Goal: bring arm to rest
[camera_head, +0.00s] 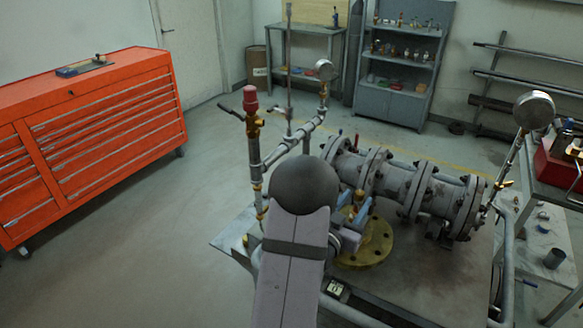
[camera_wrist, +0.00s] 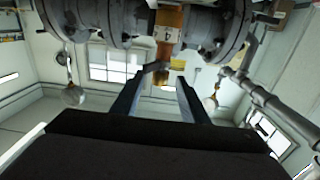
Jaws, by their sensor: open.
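My arm crosses the front of the workbench in the head view and partly hides the valve assembly. My gripper (camera_head: 354,212) is low beside the grey flanged pipe (camera_head: 400,185), above a round brass flange (camera_head: 375,245). In the wrist view my gripper (camera_wrist: 160,84) shows two blue-grey fingers spread apart, with nothing clamped between them. A brass valve body (camera_wrist: 168,35) with a small label lies beyond the fingertips, between grey flanges. A small dark handle-like part (camera_wrist: 154,66) shows near the left fingertip; I cannot tell whether they touch.
A thin riser with a red cap (camera_head: 250,100) and a pressure gauge (camera_head: 324,70) stand left of the pipe. Another gauge (camera_head: 534,110) rises at the right. A red tool cabinet (camera_head: 90,140) stands far left. The floor between is clear.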

